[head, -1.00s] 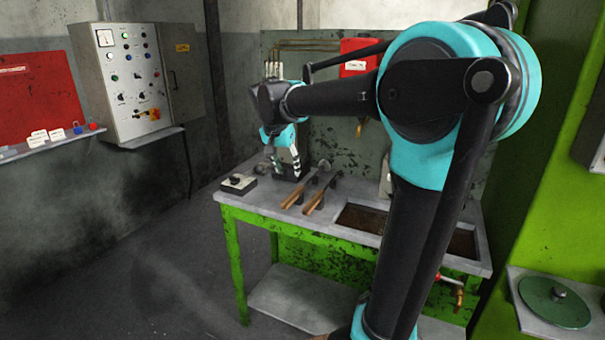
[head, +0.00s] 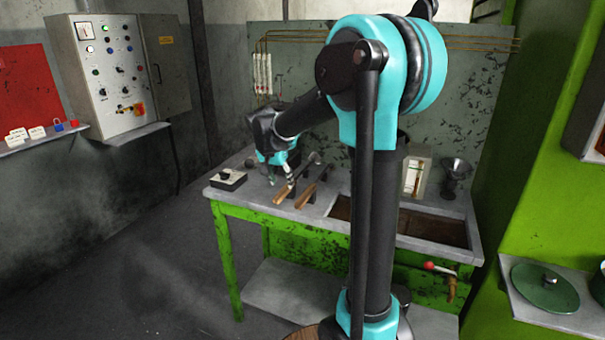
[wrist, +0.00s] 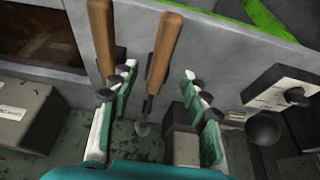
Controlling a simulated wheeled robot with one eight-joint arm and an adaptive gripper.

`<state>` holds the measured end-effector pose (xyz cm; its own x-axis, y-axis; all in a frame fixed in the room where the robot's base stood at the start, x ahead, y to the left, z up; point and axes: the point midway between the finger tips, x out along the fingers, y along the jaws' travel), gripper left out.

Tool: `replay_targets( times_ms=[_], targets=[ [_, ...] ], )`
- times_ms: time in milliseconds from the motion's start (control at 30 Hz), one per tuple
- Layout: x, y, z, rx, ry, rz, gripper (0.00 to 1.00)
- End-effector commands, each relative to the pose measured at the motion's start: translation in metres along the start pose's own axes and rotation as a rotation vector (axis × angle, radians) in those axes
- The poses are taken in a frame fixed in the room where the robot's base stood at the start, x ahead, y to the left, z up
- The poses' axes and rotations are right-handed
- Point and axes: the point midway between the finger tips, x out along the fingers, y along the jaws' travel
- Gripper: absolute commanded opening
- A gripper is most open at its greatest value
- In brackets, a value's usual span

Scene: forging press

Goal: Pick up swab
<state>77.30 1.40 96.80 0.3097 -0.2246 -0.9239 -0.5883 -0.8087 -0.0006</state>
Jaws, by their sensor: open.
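Two long tools with wooden handles lie side by side on the grey bench top, the left one (head: 284,184) and the right one (head: 312,188). I cannot tell for sure which is the swab. In the wrist view one wooden handle (wrist: 166,48) with a thin metal shaft runs between my fingers, and the other handle (wrist: 101,36) lies further left. My gripper (head: 281,180) is open, low over the bench by the left tool in the head view. In the wrist view its fingers (wrist: 158,75) stand apart, either side of the nearer handle, with no grip visible.
The bench (head: 236,202) has a sunken tray (head: 432,228) at right. A small knob box (head: 226,179) stands at its left, also in the wrist view (wrist: 290,92). A pale framed box (head: 416,172) and a dark funnel-like cup (head: 455,176) stand at the back right.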

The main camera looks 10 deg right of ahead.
Motion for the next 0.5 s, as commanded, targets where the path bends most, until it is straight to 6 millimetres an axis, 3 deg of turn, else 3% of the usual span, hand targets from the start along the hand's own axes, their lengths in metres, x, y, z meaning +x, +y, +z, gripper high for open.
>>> replay_targets(
  times_ms=[333,500],
  targets=[
    [0.042,-0.001,0.000,0.000,0.000,0.000,0.47],
    [0.052,-0.001,0.000,0.000,0.000,0.000,0.47]
  ],
)
